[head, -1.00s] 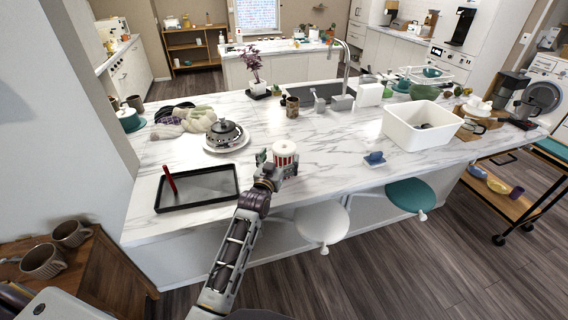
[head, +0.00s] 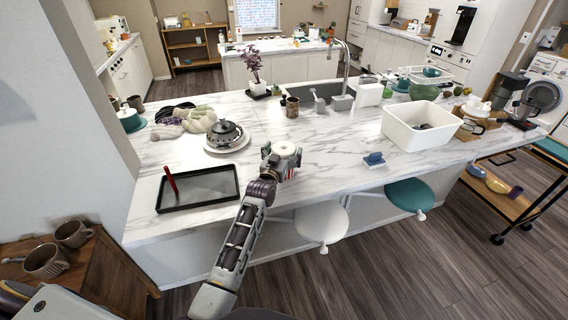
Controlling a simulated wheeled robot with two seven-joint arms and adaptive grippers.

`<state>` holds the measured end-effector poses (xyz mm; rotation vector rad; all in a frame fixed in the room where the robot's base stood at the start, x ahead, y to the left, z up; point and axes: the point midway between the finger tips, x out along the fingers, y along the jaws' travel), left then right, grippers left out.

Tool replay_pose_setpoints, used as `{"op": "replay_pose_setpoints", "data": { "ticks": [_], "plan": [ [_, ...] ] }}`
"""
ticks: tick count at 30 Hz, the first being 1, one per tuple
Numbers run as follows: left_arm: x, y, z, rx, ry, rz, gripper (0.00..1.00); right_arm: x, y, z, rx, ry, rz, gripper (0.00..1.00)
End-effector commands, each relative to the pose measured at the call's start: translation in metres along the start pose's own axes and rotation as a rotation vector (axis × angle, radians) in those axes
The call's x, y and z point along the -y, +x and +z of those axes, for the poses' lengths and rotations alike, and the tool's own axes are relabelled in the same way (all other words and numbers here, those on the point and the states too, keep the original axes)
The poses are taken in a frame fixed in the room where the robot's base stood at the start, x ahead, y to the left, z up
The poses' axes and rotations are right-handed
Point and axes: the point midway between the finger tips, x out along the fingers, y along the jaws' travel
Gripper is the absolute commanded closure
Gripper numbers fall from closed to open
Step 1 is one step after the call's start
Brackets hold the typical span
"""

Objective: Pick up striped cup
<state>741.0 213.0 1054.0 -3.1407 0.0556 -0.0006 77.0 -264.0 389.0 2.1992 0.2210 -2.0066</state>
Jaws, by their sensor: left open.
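The striped cup (head: 286,150) stands on the marble counter near its front edge, in the middle of the head view. It is white with red stripes and has a pale top; its lower part is mostly hidden by my gripper. My left gripper (head: 281,160) is at the cup, with its open fingers on either side of it. I cannot tell whether the fingers touch the cup. My right gripper does not show.
A black tray (head: 197,206) with a red upright item lies to the left. A plate with a metal pot (head: 224,134) stands behind it. A white tub (head: 422,146) and a small blue item (head: 374,158) are to the right. Bare counter (head: 325,150) lies between.

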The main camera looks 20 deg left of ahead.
Motion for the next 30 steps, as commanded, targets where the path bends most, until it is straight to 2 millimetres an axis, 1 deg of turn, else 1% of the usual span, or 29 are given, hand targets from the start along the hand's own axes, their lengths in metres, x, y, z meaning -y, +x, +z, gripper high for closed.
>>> {"op": "replay_pose_setpoints", "data": {
  "ticks": [4, 17, 20, 30],
  "plan": [
    [0.0001, 0.0035, 0.0, 0.0, 0.0, 0.0, 0.02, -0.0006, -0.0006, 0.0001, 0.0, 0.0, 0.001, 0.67],
    [0.0, 0.0034, 0.0004, 0.001, -0.001, 0.0, 0.02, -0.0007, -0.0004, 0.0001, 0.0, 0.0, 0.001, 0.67],
    [0.0, 0.0034, 0.0004, 0.001, -0.001, 0.0, 0.14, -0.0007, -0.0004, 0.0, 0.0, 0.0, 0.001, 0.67],
    [0.0, 0.0034, 0.0004, 0.001, -0.001, 0.0, 0.58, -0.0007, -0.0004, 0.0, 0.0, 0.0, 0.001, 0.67]
  ]
}}
